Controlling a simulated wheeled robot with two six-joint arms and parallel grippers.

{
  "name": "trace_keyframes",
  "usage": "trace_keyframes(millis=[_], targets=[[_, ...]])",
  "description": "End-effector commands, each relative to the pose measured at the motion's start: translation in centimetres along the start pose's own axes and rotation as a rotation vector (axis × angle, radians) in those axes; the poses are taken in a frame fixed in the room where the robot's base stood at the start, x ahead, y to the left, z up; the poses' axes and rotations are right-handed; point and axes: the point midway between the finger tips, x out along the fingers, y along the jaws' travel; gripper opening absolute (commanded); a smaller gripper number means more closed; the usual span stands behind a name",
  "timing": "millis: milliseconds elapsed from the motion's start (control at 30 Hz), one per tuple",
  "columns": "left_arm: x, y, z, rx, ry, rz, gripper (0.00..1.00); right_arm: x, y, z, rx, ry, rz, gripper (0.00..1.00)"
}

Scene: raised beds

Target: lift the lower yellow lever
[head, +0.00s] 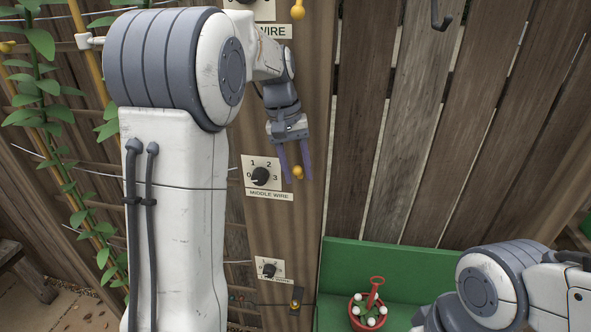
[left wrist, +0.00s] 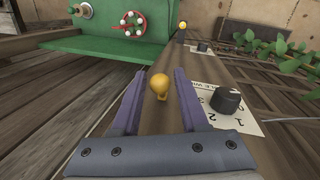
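The lower yellow lever (head: 296,304) is low on the wooden post, right of the lowest dial; it also shows small and far off in the left wrist view (left wrist: 183,26). A middle yellow lever (head: 298,173) is beside the "MIDDLE WIRE" dial. My left gripper (head: 294,174) is open, pointing down the picture, with its purple fingers on either side of the middle lever's knob. In the left wrist view the middle knob (left wrist: 158,86) shows between the fingers; contact cannot be told. My right gripper is out of view.
The middle dial (head: 260,176) and lowest dial (head: 269,269) sit on the post, left of the levers. Another yellow knob (head: 298,11) is at the top. A green bench (head: 350,254) with a red pot (head: 356,314) stands right of the post. Leafy plants are at left.

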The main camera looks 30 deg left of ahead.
Motion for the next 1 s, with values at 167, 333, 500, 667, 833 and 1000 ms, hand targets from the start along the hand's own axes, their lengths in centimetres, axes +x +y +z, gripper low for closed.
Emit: trace_keyframes(millis=[167,333,500,667,833,1000], targets=[[0.0,0.0,0.1,0.001,-0.002,0.0,0.59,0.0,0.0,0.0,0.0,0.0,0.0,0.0],[0.0,0.0,0.1,0.001,-0.002,0.0,0.59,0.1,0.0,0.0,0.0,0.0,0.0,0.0],[-1.5,0.0,-0.1,0.002,0.002,0.001,0.59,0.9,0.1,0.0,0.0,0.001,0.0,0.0],[-4.3,0.0,-0.1,0.001,0.003,0.0,0.59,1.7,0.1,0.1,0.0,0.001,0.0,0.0],[-6.5,0.0,0.0,0.0,0.001,0.0,0.59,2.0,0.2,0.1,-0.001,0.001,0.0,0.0],[-7.4,0.0,0.0,0.0,-0.001,-0.001,0.59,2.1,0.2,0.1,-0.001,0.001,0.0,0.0]])
